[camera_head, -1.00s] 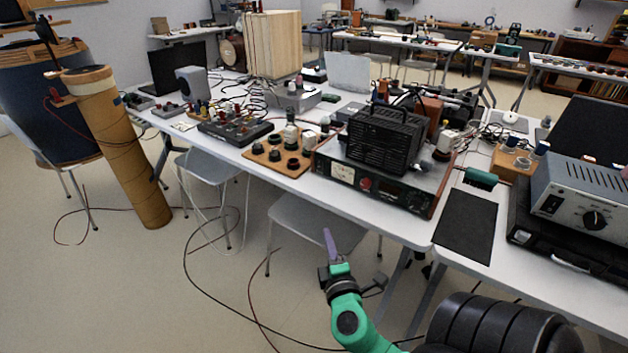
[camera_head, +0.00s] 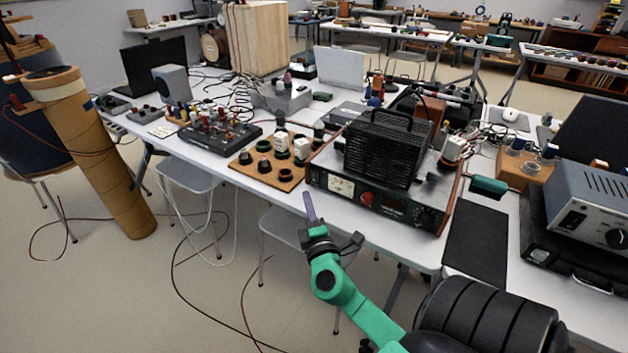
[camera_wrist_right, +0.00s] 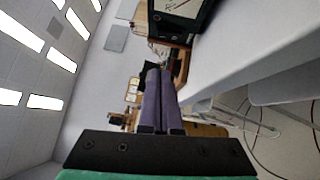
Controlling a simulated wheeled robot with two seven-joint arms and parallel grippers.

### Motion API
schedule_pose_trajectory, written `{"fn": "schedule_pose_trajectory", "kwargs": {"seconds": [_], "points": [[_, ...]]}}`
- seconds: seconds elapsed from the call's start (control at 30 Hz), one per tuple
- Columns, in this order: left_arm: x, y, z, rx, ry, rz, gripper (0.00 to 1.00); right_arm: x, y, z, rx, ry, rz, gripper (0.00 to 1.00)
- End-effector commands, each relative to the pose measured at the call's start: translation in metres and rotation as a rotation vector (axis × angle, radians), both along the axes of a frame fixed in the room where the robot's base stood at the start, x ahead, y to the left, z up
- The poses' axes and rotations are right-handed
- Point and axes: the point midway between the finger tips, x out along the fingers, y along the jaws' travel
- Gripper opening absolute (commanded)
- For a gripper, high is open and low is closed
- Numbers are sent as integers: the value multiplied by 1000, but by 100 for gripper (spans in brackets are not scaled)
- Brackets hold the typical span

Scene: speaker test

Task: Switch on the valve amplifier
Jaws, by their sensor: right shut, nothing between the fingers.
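The valve amplifier (camera_head: 400,203) stands on the white table, with a black ventilated cage (camera_head: 380,152) and handle on top. Its dark front panel carries a cream meter (camera_head: 341,185) at the left, a red knob (camera_head: 366,198) and a dark display. My right gripper (camera_head: 308,196) has purple fingers and is shut and empty. In the head view its tips appear just left of and below the front panel's left end, apparently apart from it. In the right wrist view the closed fingers (camera_wrist_right: 154,82) point up the picture, and the amplifier's meter corner (camera_wrist_right: 196,24) shows at the top. My left gripper is out of view.
A wooden board (camera_head: 270,172) with dark knobs lies left of the amplifier. A black mat (camera_head: 476,240) and a grey power unit (camera_head: 590,205) are on the right. A stool (camera_head: 283,226) stands under the table edge. Cables lie on the floor.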

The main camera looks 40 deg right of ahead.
Motion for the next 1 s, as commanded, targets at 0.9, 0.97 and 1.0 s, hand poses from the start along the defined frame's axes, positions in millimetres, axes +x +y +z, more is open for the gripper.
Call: {"fn": "schedule_pose_trajectory", "kwargs": {"seconds": [0.9,0.97,1.0], "points": [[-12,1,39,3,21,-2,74,36,-58,21,103,29,-2,0],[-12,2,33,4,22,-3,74,36,-59,13,115,36,-2,0],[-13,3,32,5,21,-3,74,36,-59,12,112,35,-2,0]]}}
